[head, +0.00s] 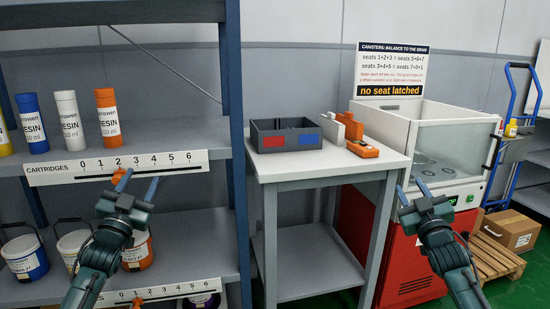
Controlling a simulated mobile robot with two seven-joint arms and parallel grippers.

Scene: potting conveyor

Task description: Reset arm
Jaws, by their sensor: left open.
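My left gripper (137,186) is in front of the shelf, just below the "CARTRIDGES" scale strip. Its two blue fingers are apart and nothing shows between them. My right gripper (412,191) is at the right, in front of the white and red machine. Its fingers look spread, with nothing held between them. Both arms come up from the bottom edge, and their lower parts are cut off.
Resin cartridges in blue (32,123), white (69,122) and orange (108,118) stand on the left shelf (175,138), buckets below. A table (335,163) holds a grey bin (257,142) and an orange device (363,149). A machine (410,262) stands right, its sign reading "no seat latched".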

